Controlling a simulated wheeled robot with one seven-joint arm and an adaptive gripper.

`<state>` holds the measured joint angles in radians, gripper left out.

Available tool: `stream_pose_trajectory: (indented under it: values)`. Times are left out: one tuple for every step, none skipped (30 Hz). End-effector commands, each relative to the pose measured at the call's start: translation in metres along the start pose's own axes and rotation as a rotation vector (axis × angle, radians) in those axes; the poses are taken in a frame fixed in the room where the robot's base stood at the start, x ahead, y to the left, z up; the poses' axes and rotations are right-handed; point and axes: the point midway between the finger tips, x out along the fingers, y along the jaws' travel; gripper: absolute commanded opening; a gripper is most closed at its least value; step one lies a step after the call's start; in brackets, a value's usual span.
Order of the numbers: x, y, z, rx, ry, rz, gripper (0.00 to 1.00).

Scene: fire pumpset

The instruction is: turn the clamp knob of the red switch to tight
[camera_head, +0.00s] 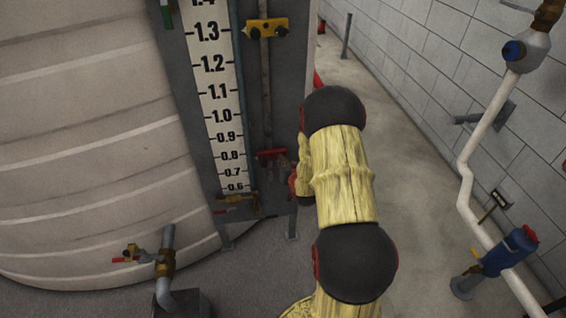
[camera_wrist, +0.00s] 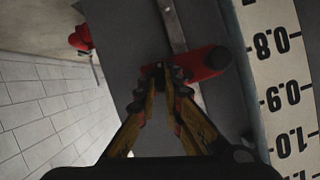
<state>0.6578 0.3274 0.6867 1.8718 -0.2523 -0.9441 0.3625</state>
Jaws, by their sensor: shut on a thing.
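The red switch (camera_head: 271,153) sits low on the vertical rod beside the level scale, left of my arm in the head view. In the wrist view the red switch (camera_wrist: 208,64) is a rounded red body across the metal rod. My gripper (camera_wrist: 166,84) has its yellow fingers with dark tips closed at the left end of the switch. The tips are shut on the clamp knob, a small dark piece that they mostly hide. The knob's turn angle cannot be made out. In the head view my arm hides much of the gripper.
The level scale (camera_head: 220,100) stands on a grey panel next to the rod. A yellow switch (camera_head: 266,27) is higher on the rod. A large ribbed tank (camera_head: 80,150) is left. White pipe (camera_head: 466,180) runs along the right wall, with open floor between.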

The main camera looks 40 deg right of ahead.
Motion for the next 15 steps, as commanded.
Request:
stream_pose_trajectory:
  values:
    - [0.0000, 0.0028, 0.0000, 0.040, 0.001, -0.014, 0.00]
    - [0.0002, 0.0029, -0.0002, 0.066, 0.001, -0.026, 0.00]
    - [0.0002, 0.0030, -0.0002, 0.102, 0.001, -0.041, 0.00]
    - [0.0001, 0.0035, 0.0000, 0.128, 0.001, -0.051, 0.00]
    - [0.0000, 0.0040, 0.0001, 0.155, 0.001, -0.062, 0.00]
    - [-0.0001, 0.0040, 0.0004, 0.190, 0.000, -0.077, 0.00]
    - [0.0000, 0.0042, 0.0005, 0.216, 0.000, -0.088, 0.00]
    - [0.0002, 0.0046, 0.0003, 0.243, 0.000, -0.099, 0.00]
    - [0.0002, 0.0049, 0.0002, 0.278, 0.001, -0.114, 0.00]
    - [0.0002, 0.0054, 0.0005, 0.304, 0.000, -0.124, 0.00]
    - [0.0002, 0.0053, 0.0010, 0.330, -0.001, -0.135, 0.00]
    - [0.0002, 0.0056, 0.0009, 0.366, 0.000, -0.150, 0.00]
    - [0.0003, 0.0059, 0.0010, 0.392, 0.000, -0.161, 0.00]
    - [0.0003, 0.0064, 0.0007, 0.419, 0.001, -0.171, 0.00]
    - [0.0004, 0.0065, 0.0013, 0.454, 0.000, -0.186, 0.00]
